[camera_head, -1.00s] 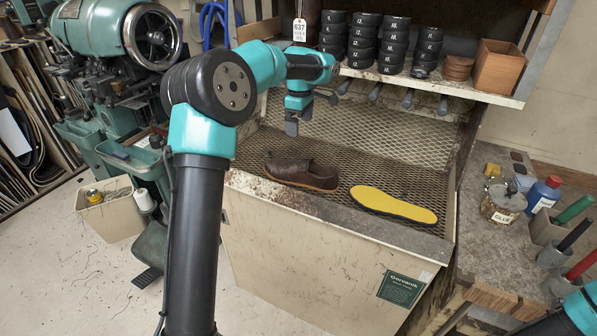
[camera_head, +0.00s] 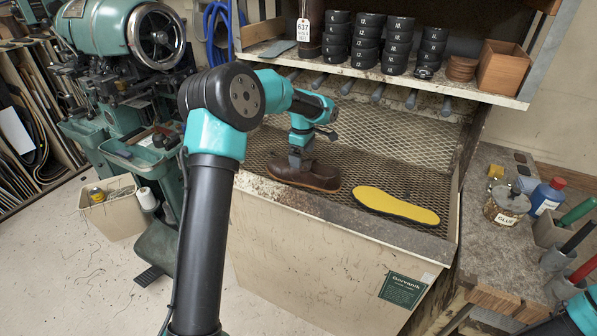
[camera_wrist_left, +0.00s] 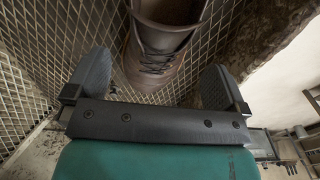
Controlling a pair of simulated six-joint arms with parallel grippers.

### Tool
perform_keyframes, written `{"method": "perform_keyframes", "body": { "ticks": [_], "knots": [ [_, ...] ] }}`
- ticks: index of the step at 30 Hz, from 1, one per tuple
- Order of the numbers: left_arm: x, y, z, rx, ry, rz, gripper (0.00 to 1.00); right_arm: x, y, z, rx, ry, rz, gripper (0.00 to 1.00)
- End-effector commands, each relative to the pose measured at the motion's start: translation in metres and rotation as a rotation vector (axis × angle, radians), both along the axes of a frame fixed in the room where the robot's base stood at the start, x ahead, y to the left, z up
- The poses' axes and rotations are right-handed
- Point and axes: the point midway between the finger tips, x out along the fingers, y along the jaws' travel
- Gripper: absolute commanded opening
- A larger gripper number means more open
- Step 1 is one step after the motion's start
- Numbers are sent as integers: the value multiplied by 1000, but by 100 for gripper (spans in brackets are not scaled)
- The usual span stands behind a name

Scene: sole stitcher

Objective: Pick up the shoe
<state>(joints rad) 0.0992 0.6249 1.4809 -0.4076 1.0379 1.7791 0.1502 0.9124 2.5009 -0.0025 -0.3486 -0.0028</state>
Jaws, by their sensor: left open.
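Gaps show on both sides of the shoe there. The far part of the shoe is cut off by that view's top edge. My right gripper is not in view.
A yellow insole (camera_head: 397,206) lies on the mesh (camera_head: 400,150) right of the shoe. A shelf (camera_head: 440,92) with black stacks (camera_head: 365,38) and a brown box (camera_head: 503,70) overhangs behind. A glue jar (camera_head: 506,205) stands on the right side table. The mesh between is bare.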

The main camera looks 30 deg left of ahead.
Motion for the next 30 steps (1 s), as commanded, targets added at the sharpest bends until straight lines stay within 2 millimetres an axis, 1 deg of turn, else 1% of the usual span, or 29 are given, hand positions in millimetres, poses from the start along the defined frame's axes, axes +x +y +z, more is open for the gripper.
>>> {"method": "perform_keyframes", "body": {
  "ticks": [11, 14, 21, 24, 30],
  "knots": [
    [0, 0, -3, 0, 0, 0, 100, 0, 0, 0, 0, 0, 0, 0],
    [0, 0, -10, 0, 2, 0, 100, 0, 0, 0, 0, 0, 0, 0],
    [0, 0, -42, 0, 3, 0, 100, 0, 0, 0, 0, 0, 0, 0],
    [0, 0, -51, 0, 1, 0, 100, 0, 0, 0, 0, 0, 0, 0],
    [0, 0, -54, 0, 0, 0, 100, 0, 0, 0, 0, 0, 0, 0]
  ]
}}
